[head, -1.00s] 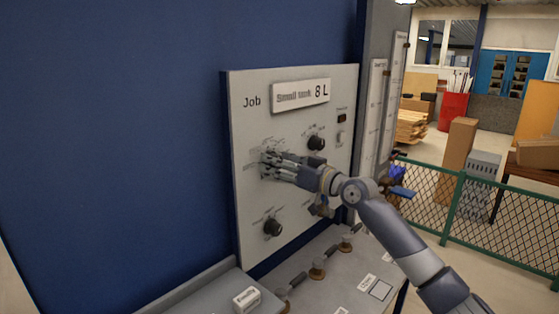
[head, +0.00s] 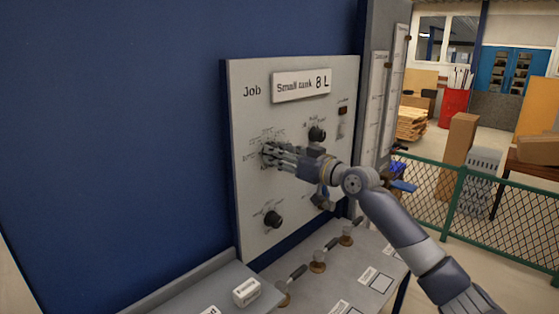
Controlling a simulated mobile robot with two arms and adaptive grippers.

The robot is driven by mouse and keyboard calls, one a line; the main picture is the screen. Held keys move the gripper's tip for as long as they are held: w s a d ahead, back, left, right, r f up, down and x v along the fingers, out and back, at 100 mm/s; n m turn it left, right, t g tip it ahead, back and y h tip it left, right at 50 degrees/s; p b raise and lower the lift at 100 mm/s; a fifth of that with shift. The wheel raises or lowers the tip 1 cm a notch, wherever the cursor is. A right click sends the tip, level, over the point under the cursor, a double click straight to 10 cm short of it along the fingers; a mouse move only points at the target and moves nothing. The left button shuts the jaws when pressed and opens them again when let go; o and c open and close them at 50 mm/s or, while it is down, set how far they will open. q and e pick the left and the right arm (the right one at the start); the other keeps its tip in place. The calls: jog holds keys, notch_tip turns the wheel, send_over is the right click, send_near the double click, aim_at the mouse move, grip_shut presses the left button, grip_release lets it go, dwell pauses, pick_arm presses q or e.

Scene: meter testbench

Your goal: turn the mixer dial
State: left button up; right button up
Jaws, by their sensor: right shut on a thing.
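A light panel (head: 244,193) stands upright against a blue wall, with a sign (head: 300,85) reading "Small tank 8 L" next to the word "Job". Black dials sit on it: one at the upper right (head: 317,134), one at the lower left (head: 273,219), and another partly behind my arm at the lower right. My right gripper (head: 270,155) is at the panel's middle left, shut on a dial there that its fingers mostly hide. Printed marks show around that spot. Which dial is the mixer dial I cannot read. My left gripper is out of view.
Below the panel a grey bench (head: 330,287) carries several levers with brown bases (head: 317,266) and a white labelled block (head: 246,292). A green mesh fence (head: 500,217) stands at the right. The blue wall side is clear.

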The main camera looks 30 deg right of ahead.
jog(key=n+b, duration=0.7)
jog(key=n, duration=0.9)
jog(key=shift+n, duration=0.4)
dwell(0.3)
jog(key=o, duration=1.1)
jog(key=shift+c, duration=0.2)
jog(key=shift+s+d, duration=0.1)
